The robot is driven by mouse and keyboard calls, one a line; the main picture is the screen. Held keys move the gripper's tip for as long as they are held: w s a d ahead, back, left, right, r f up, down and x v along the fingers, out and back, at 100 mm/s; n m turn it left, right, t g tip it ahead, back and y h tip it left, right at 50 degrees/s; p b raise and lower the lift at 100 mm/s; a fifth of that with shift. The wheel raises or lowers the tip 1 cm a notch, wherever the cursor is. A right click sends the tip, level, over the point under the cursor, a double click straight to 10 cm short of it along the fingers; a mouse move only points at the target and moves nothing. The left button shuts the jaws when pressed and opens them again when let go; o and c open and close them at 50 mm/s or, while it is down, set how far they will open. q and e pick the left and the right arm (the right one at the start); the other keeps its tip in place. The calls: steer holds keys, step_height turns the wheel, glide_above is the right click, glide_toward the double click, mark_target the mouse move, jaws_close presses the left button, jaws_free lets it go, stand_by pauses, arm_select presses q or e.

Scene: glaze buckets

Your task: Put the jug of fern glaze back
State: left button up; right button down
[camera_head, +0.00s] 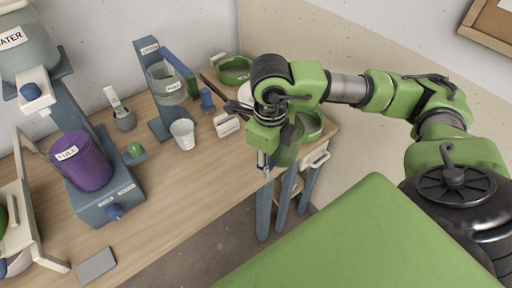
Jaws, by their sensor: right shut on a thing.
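My right gripper (275,155) is at the right end of the wooden table, pointing down. It is shut on a green vessel (287,153), which seems to be the jug of fern glaze. The gripper and wrist hide most of it, and I cannot tell whether it touches the table. A round green tub (312,124) shows just behind and right of the gripper. Another green tub (235,70) stands further back by the wall. My left gripper is not in view.
A purple bucket labelled FULL (84,162) sits on a blue-grey stand at left. A clear jug (166,84) is on a second stand. A white cup (183,133) and a grey pad (96,266) are on the table (165,200). The table's front middle is clear.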

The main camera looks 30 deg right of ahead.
steer(key=m, duration=0.1)
steer(key=d+m, duration=0.1)
steer(key=m, duration=0.1)
steer(key=shift+f, duration=0.4)
steer(key=shift+w+f, duration=0.1)
steer(key=shift+w, duration=0.1)
steer(key=shift+m, duration=0.3)
steer(key=w+f+b, duration=0.2)
steer(key=w, duration=0.2)
steer(key=w+a+f+b, duration=0.1)
steer(key=w+f, duration=0.2)
steer(key=w, duration=0.1)
steer(key=w+f+b, duration=0.2)
steer(key=w+f, duration=0.1)
steer(key=w, duration=0.1)
steer(key=shift+a+f+b, duration=0.2)
steer(key=shift+a+b, duration=0.05)
steer(key=shift+b, duration=0.1)
steer(key=shift+w+f, duration=0.3)
steer(key=shift+w, duration=0.1)
steer(key=shift+w+f+b, duration=0.15)
steer(key=shift+f+b, duration=0.1)
steer(key=shift+b, duration=0.15)
step_height(320, 180, down, 3)
steer(key=shift+w+a+f+b, duration=0.1)
steer(key=shift+w+f+b, duration=0.1)
steer(key=shift+b, duration=0.85)
